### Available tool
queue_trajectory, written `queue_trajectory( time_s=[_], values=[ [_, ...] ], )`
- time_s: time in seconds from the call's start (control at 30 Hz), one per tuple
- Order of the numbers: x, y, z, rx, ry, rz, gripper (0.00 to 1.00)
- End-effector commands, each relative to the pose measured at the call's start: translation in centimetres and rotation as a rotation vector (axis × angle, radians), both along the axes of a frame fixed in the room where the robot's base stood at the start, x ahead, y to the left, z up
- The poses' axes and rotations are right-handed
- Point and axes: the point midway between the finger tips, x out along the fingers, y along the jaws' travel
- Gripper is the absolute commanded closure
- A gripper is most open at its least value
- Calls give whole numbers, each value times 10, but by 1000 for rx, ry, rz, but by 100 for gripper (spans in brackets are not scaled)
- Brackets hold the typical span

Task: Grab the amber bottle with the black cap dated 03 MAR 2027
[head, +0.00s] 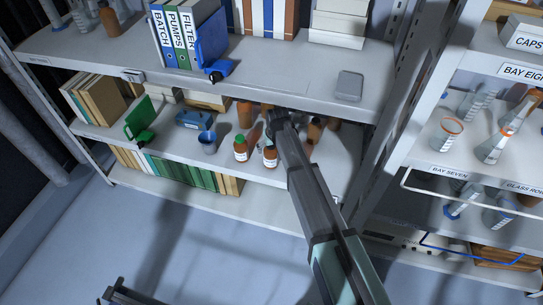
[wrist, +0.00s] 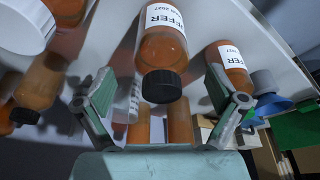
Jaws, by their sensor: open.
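My gripper (head: 281,121) reaches into the middle shelf among amber bottles. In the wrist view its two fingers (wrist: 160,88) are spread, with nothing held. An amber bottle with a black cap (wrist: 163,48) lies ahead, its cap in line with the space between the fingers. Its white label shows part of a word and a date line too small to read surely. A second labelled amber bottle (wrist: 232,68) is beyond the right finger, its date ending in 2027. Further amber bottles with black caps (wrist: 42,82) are at left. In the head view, two amber bottles stand near the shelf front, one green-capped (head: 240,150).
A white-capped bottle (wrist: 28,24) is close at left in the wrist view. The upper shelf (head: 285,75) overhangs the space.

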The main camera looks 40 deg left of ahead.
Motion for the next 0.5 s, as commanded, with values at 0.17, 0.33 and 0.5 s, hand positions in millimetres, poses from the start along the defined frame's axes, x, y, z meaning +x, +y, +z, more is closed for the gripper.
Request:
queue_trajectory(
  time_s=[0.17, 0.33, 0.5],
  values=[
    [2, 5, -17, -2, 3, 0, 5],
    [5, 10, -39, -2, 1, 0, 5],
    [5, 11, -46, 0, 0, 0, 5]
  ],
)
